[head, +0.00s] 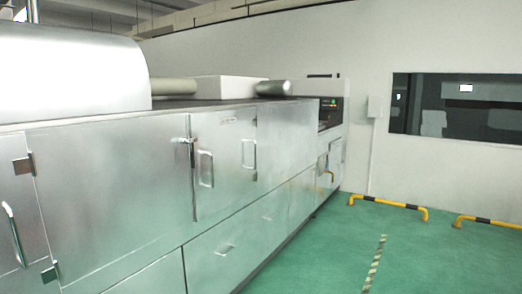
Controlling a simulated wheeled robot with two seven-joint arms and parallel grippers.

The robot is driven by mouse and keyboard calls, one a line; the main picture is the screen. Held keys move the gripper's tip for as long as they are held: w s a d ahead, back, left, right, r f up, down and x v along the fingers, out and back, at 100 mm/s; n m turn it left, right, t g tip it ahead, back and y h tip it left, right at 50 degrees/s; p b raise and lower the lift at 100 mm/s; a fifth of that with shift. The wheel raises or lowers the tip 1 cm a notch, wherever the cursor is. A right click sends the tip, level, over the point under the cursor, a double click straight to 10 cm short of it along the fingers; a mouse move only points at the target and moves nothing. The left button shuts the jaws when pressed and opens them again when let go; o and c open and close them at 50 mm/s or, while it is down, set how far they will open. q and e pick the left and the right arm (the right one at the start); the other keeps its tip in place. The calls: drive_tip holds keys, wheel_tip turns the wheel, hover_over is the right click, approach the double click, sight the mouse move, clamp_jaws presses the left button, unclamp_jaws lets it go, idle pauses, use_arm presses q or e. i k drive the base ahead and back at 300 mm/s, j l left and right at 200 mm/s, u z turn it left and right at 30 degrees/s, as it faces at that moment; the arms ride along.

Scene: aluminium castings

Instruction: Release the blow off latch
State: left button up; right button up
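A long silver metal machine (110,180) runs from the near left toward the far wall. A small latch-like fitting (184,141) sticks out at the upper edge between two of its doors. I cannot tell whether this is the blow off latch, or whether it is fastened. A vertical bar handle (206,168) is just right of it, and another handle (249,153) is farther along. The door panels look closed. Neither of my grippers shows in the head view.
A larger handle (14,236) and dark hinges (23,164) are on the near left panels. Yellow and black floor barriers (388,207) stand near the far wall. The green floor (335,250) right of the machine is clear.

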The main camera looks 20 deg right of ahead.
sight(191, 141)
drive_tip(key=z, duration=0.2)
drive_tip(key=i+l, duration=0.35)
drive_tip(key=i+l+u, duration=0.1)
drive_tip(key=i+l, duration=0.55)
drive_tip(key=l, duration=0.2)
drive_tip(key=i+l+u, duration=0.1)
drive_tip(key=i+l, duration=0.55)
drive_tip(key=l, duration=0.2)
drive_tip(key=i+l+u, duration=0.1)
drive_tip(key=i+l, duration=0.5)
drive_tip(key=l, duration=0.35)
